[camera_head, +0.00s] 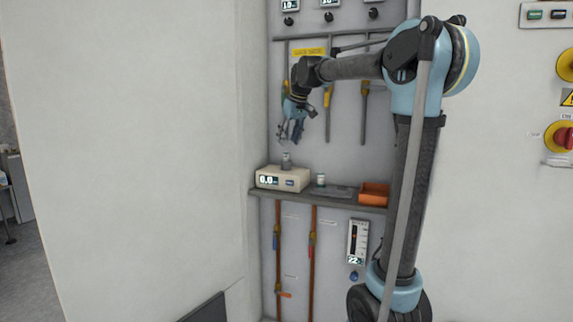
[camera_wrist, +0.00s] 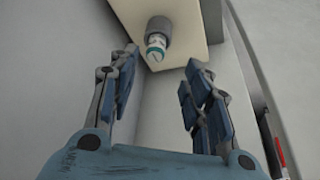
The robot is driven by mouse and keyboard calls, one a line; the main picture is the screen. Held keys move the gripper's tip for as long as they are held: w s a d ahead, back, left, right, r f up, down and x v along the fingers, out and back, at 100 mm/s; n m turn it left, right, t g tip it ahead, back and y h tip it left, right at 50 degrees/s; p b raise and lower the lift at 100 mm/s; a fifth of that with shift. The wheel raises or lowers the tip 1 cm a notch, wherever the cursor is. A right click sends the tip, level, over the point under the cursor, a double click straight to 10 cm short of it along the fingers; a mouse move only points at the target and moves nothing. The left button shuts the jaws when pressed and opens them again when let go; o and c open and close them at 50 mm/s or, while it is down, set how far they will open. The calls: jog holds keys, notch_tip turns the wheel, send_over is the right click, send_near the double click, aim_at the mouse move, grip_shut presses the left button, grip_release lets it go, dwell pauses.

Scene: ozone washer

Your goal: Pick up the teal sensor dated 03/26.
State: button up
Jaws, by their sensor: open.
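In the wrist view a small white cylinder with a teal band (camera_wrist: 156,45) stands out of a grey round holder (camera_wrist: 158,24) on a beige box. No date can be read on it. In the head view the beige box (camera_head: 270,181) shows 0.0, with the grey holder (camera_head: 287,161) on top. Another small white piece with a dark teal band (camera_head: 321,179) is on the shelf right of the box; its date is also unreadable. My gripper (camera_head: 288,136) is open and empty above the box. Its fingertips (camera_wrist: 160,62) are apart, with the cylinder beyond the gap.
The grey shelf (camera_head: 340,200) also carries an orange bin (camera_head: 374,190) at its right and a flat grey tray (camera_head: 334,192). Vertical pipes and yellow valve handles (camera_head: 327,97) are on the panel behind my gripper. A wall (camera_head: 150,150) closes the left side.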

aim_at(286, 160)
jog(key=shift+d+x, duration=0.2)
jog(key=shift+x, duration=1.5)
jog(key=shift+d+x, duration=0.2)
jog(key=shift+x, duration=1.55)
jog(key=shift+w, duration=0.1)
grip_shut()
